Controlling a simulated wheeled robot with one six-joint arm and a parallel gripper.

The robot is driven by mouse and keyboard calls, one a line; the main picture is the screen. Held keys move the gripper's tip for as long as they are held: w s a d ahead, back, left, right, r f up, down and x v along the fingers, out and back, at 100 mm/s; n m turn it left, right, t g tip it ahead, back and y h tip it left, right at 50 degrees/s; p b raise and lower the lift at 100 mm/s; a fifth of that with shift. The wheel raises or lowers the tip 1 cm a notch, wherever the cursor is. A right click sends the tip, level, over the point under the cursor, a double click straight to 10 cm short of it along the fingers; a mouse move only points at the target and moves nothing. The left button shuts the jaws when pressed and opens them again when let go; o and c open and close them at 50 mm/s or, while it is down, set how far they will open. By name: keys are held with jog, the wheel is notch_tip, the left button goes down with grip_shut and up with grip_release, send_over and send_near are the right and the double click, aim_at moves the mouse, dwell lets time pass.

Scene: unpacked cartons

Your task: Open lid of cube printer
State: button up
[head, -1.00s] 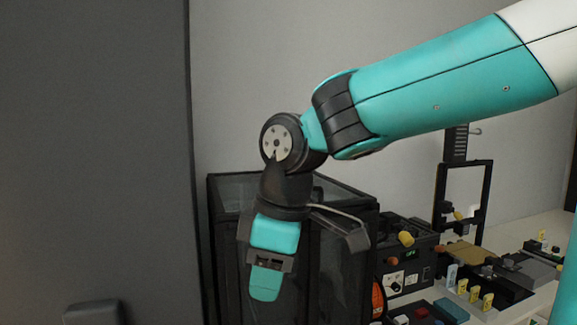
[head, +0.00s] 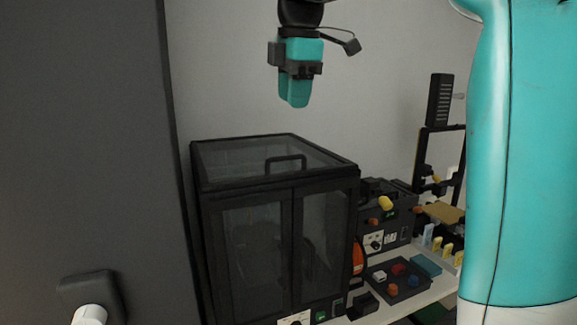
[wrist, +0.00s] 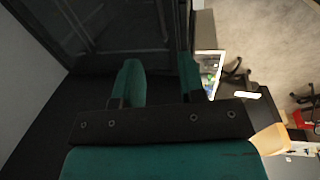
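The cube printer (head: 299,249) is a black cabinet with dark see-through front doors, standing centre-left in the head view. Its dark glazed lid (head: 235,157) lies shut on top. A black handle (head: 286,159) stands up from the lid toward its right side. My teal gripper (head: 294,102) hangs fingers-down, well above the lid and apart from it. In the wrist view the two teal fingers (wrist: 159,68) are spread with nothing between them. A dark framed surface shows beyond them, but I cannot tell which part it is.
A tall dark panel (head: 80,140) fills the left side of the head view. Right of the printer are a black box with coloured knobs (head: 386,228) and a dark tray with coloured pieces (head: 398,279). The air above the lid is clear.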

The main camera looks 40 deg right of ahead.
aim_at(289, 157)
jog(key=f, duration=0.3)
jog(key=w+f, duration=0.1)
jog(key=f, duration=0.3)
jog(key=w+f+b, duration=0.1)
jog(key=f, duration=0.3)
jog(key=shift+d, duration=0.3)
grip_shut()
